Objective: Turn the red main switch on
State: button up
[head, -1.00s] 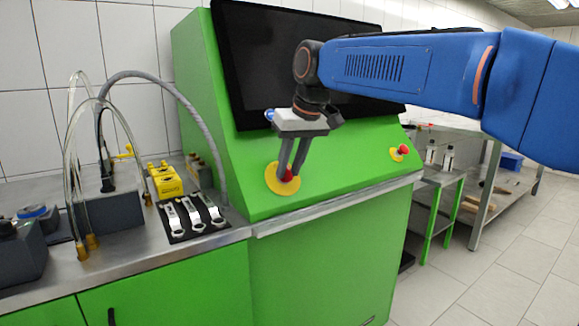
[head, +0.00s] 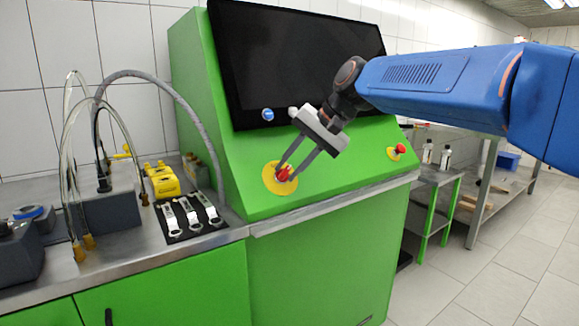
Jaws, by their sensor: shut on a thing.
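The red main switch (head: 283,174) sits on a round yellow plate (head: 270,184) on the sloping green panel, left of its middle. My gripper (head: 287,174) reaches down to it from the upper right. Its two long fingers stand on either side of the red knob, shut on it. The gripper is tilted to the right. The fingers hide part of the knob and plate, and no on/off marking can be read.
A red push button (head: 399,150) on yellow is at the panel's right. A black screen (head: 300,60) stands behind. Wrenches (head: 190,215), a yellow part (head: 161,180) and hoses are on the left bench.

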jog(key=m, duration=0.2)
jog(key=m+t+y, duration=0.1)
jog(key=m, duration=0.1)
jog(key=m+y, duration=0.1)
jog(key=m, duration=0.1)
jog(key=shift+s+d+f, duration=0.15)
jog(key=shift+d+f, duration=0.05)
jog(key=shift+f, duration=0.05)
jog(key=shift+c, duration=0.2)
jog(key=shift+y, duration=0.3)
jog(key=o, duration=0.7)
jog(key=shift+o, duration=0.2)
jog(key=v, duration=1.7)
jog(key=shift+s, duration=0.35)
jog(key=s+d+f+n+h, duration=0.3)
jog(key=s+d+f, duration=0.2)
jog(key=s+f, duration=0.3)
jog(key=s+d+f+n+h, duration=0.3)
jog(key=s+d+f, duration=0.2)
jog(key=f, duration=1)
jog(key=s+d+f+n+t+h, duration=0.1)
jog(key=s+d+f+n+h, duration=0.1)
jog(key=s+d+f, duration=0.4)
jog(key=s+f+h, duration=0.1)
jog(key=s+f, duration=0.4)
jog(key=f, duration=0.1)
jog(key=shift+s+f+n+h, duration=0.25)
jog(key=shift+s+n+h, duration=0.05)
jog(key=shift+s+n, duration=0.1)
